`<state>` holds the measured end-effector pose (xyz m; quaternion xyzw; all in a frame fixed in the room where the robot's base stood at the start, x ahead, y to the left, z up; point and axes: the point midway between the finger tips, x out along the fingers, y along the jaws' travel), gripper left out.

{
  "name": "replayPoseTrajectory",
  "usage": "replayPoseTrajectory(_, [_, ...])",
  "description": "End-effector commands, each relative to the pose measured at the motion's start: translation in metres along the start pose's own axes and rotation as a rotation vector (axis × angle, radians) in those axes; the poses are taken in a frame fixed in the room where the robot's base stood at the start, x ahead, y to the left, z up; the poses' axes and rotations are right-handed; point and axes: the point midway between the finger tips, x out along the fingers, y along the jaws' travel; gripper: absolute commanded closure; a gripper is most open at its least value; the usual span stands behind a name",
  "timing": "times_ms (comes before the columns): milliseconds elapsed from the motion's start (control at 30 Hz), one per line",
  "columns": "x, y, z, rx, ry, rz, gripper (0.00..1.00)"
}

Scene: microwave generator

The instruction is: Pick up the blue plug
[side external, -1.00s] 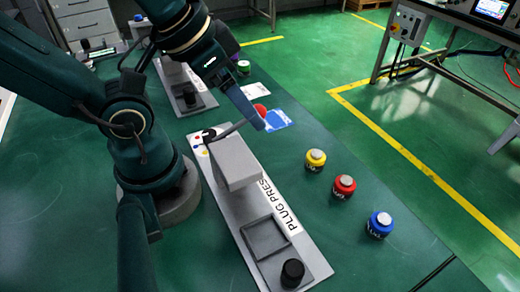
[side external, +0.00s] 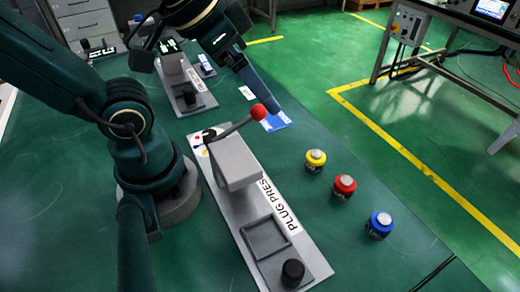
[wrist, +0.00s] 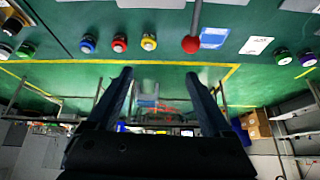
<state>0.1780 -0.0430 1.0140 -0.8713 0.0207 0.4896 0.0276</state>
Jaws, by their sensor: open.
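The blue plug (side external: 379,225) stands upright on the green table, at the right end of a row with the red plug (side external: 343,187) and the yellow plug (side external: 315,160). In the wrist view the blue plug (wrist: 88,43) is at the upper left, left of the red plug (wrist: 119,43) and the yellow plug (wrist: 149,42). My gripper (side external: 274,104) is raised near the far part of the table, well away from the blue plug. In the wrist view its two fingers (wrist: 160,78) are apart with nothing between them.
The plug press (side external: 262,225) with its red-knobbed lever (side external: 258,112) stands left of the plugs. A second grey station (side external: 187,95) is at the back. A blue card (side external: 276,121) lies by the lever. In the wrist view, green (wrist: 283,57) and purple (wrist: 307,59) plugs stand at the right.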

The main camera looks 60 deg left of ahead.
Motion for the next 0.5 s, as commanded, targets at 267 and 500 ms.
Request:
replayPoseTrajectory(267, [0.009,0.026,-0.068,0.177,-0.031,0.073,0.16])
replayPoseTrajectory(500, [0.047,0.072,-0.107,0.344,-0.100,0.149,0.16])
